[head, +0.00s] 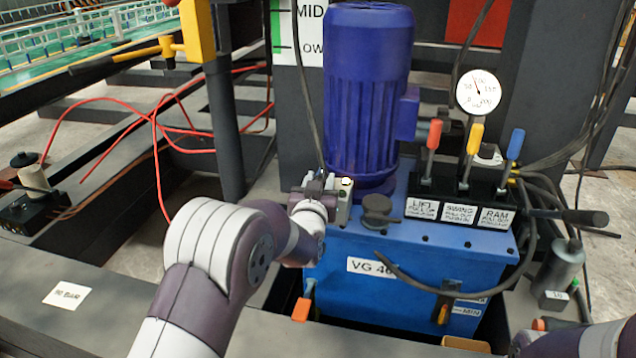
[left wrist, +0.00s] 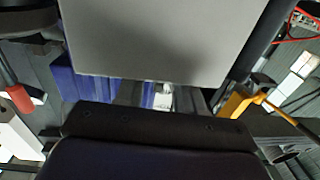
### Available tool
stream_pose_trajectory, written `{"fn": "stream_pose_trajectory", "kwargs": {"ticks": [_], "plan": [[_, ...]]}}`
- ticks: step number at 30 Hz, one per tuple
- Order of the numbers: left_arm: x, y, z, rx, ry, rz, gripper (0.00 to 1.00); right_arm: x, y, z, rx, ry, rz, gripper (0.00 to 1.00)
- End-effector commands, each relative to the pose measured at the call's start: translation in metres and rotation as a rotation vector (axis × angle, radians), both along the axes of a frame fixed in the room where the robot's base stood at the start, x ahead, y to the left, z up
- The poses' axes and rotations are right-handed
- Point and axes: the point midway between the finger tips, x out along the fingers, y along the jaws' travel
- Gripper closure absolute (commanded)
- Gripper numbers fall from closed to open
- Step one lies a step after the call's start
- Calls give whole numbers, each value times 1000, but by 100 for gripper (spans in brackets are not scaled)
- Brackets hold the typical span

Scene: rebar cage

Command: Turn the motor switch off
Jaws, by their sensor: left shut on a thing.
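The motor switch (head: 344,203) is a small light grey box beside the foot of the blue motor (head: 367,95), on the blue power pack (head: 340,250). My left gripper (head: 318,184) reaches it from the left and is shut on its front part. The fingertips and the switch's knob are mostly hidden by the gripper, so the switch position cannot be read. In the left wrist view a large plain grey surface (left wrist: 155,40) fills the top centre, very close to the camera. My right gripper is out of view; only part of my right arm shows at the bottom right.
Three levers, red (head: 434,134), yellow (head: 474,138) and blue (head: 515,144), stand right of the motor above LIFT, SWING and RAM labels. A round gauge (head: 478,92) is above them. Black hoses hang at the right. A dark post (head: 222,125) and red cable are left.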

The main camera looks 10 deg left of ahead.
Motion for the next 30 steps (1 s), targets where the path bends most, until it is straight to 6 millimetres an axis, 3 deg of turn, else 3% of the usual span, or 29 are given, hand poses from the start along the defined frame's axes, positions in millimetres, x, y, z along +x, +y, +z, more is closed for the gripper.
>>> {"fn": "stream_pose_trajectory", "kwargs": {"ticks": [12, 30], "plan": [[1, -5, 2, 2, 5, 253, 93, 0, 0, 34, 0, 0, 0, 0], [1, -5, 0, -1, 1, 328, 93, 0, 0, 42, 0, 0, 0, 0]]}}
